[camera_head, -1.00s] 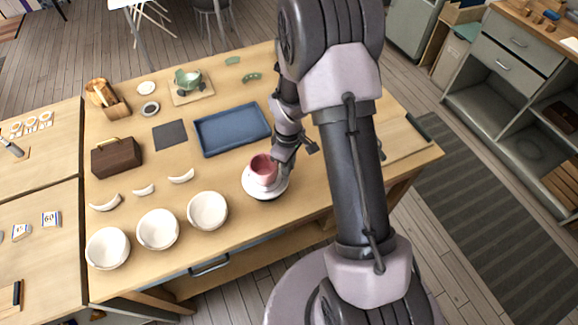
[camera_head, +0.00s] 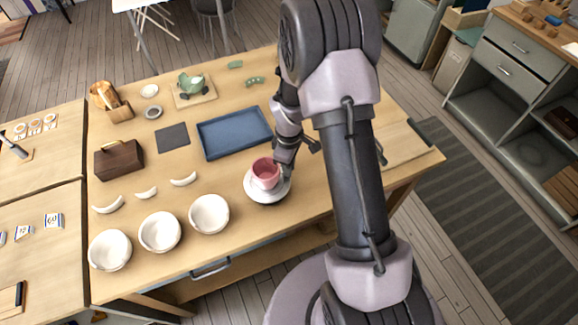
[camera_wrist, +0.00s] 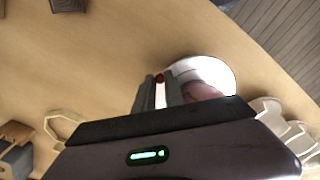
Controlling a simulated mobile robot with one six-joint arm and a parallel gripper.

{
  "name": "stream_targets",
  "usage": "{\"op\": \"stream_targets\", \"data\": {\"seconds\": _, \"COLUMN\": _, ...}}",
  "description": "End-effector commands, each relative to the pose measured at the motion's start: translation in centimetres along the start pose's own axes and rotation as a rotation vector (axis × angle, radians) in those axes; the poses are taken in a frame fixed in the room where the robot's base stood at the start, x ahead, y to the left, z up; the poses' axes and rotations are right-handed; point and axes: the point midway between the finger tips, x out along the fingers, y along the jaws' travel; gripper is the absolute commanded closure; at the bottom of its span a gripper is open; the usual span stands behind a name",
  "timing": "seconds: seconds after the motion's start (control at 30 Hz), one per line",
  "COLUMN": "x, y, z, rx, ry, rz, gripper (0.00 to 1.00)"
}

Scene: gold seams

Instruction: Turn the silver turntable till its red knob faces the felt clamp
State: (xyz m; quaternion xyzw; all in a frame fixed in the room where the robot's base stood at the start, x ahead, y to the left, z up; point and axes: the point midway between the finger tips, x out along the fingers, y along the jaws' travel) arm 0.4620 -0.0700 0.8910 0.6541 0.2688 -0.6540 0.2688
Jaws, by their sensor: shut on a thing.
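The silver turntable (camera_head: 252,192) is a pale round disc near the front middle of the table, with a pink cup (camera_head: 265,172) standing on it. My gripper (camera_head: 284,172) is at its right rim in the head view. In the wrist view the fingers (camera_wrist: 160,92) are closed around the small red knob (camera_wrist: 160,77) at the turntable's edge (camera_wrist: 222,68). The knob is hidden in the head view.
White bowls (camera_head: 160,231) and curved pale shards (camera_head: 183,180) lie left of the turntable. A blue tray (camera_head: 233,133) is behind it. A brown box (camera_head: 119,160), a dark mat (camera_head: 172,137) and a green pot (camera_head: 191,81) stand farther off. My arm covers the table's right part.

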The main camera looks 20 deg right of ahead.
Motion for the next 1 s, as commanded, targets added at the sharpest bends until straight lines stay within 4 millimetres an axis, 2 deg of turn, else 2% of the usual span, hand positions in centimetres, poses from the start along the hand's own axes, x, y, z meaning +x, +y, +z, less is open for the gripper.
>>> {"op": "stream_targets", "data": {"seconds": 0.07, "x": 0.0, "y": 0.0, "z": 0.0, "rx": 0.000, "ry": 0.001, "rz": 0.001, "gripper": 1.00}}
{"op": "stream_targets", "data": {"seconds": 0.1, "x": 0.0, "y": 0.0, "z": 0.0, "rx": 0.000, "ry": 0.000, "rz": 0.001, "gripper": 0.82}}
{"op": "stream_targets", "data": {"seconds": 0.13, "x": 0.0, "y": 0.0, "z": 0.0, "rx": 0.000, "ry": 0.000, "rz": 0.001, "gripper": 0.78}}
{"op": "stream_targets", "data": {"seconds": 0.43, "x": -0.1, "y": 0.0, "z": 0.0, "rx": 0.001, "ry": 0.000, "rz": 0.000, "gripper": 0.78}}
{"op": "stream_targets", "data": {"seconds": 0.53, "x": -1.0, "y": 0.0, "z": 0.0, "rx": 0.001, "ry": 0.001, "rz": 0.000, "gripper": 0.78}}
{"op": "stream_targets", "data": {"seconds": 0.77, "x": -6.3, "y": 0.1, "z": -0.1, "rx": 0.001, "ry": 0.002, "rz": 0.004, "gripper": 0.78}}
{"op": "stream_targets", "data": {"seconds": 1.0, "x": -13.2, "y": 0.1, "z": -0.1, "rx": 0.001, "ry": 0.002, "rz": 0.003, "gripper": 0.78}}
